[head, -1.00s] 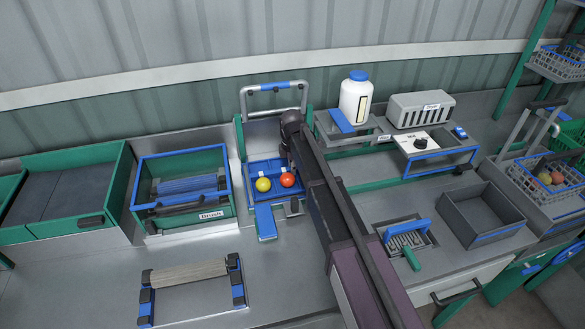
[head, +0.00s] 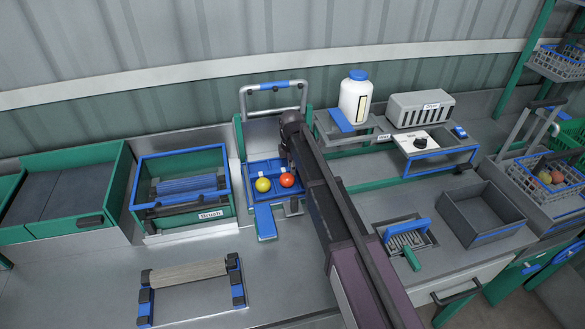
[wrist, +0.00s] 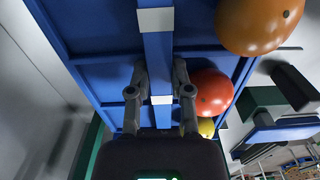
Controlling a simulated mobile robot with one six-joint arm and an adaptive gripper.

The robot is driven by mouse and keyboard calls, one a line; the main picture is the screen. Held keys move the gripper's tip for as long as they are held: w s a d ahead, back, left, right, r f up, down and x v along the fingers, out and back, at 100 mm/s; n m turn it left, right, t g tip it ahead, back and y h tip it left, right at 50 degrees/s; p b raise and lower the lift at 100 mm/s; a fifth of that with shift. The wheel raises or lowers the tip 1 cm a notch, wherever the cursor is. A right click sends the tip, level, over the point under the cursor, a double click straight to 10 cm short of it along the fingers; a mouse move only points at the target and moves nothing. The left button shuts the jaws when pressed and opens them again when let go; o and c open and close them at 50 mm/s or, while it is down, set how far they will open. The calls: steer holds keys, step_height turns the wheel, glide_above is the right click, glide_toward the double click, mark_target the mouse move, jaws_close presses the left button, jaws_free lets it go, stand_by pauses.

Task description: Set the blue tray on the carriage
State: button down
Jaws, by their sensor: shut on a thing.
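The blue tray (head: 257,167) is between the green sides of the carriage (head: 239,137), below its grey arched handle. A yellow tomato (head: 263,185) and a red tomato (head: 287,180) show in the tray. In the wrist view the tray (wrist: 95,75) fills the upper middle, with an orange tomato (wrist: 258,25) and a red one (wrist: 211,92) on its right. My gripper (wrist: 159,88) is shut on the tray's blue bar with white bands (wrist: 158,50). In the head view my arm hides part of the tray. I cannot tell whether the tray rests fully on the carriage.
A green brush box (head: 182,222) stands left of the carriage. A roller frame (head: 190,274) lies in front. A white bottle (head: 356,98) and a grey slotted box (head: 420,109) stand on the right shelf. A grey open bin (head: 481,211) is further right. Bare bench lies at front left.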

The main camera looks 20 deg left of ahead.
steer(key=shift+f+b, duration=0.3)
steer(key=shift+f, duration=0.05)
steer(key=shift+c, duration=2.3)
jaws_free()
steer(key=c, duration=0.3)
steer(key=shift+r, duration=0.1)
steer(key=shift+r+p, duration=3.45)
steer(key=shift+p, duration=0.1)
steer(key=shift+s, duration=0.2)
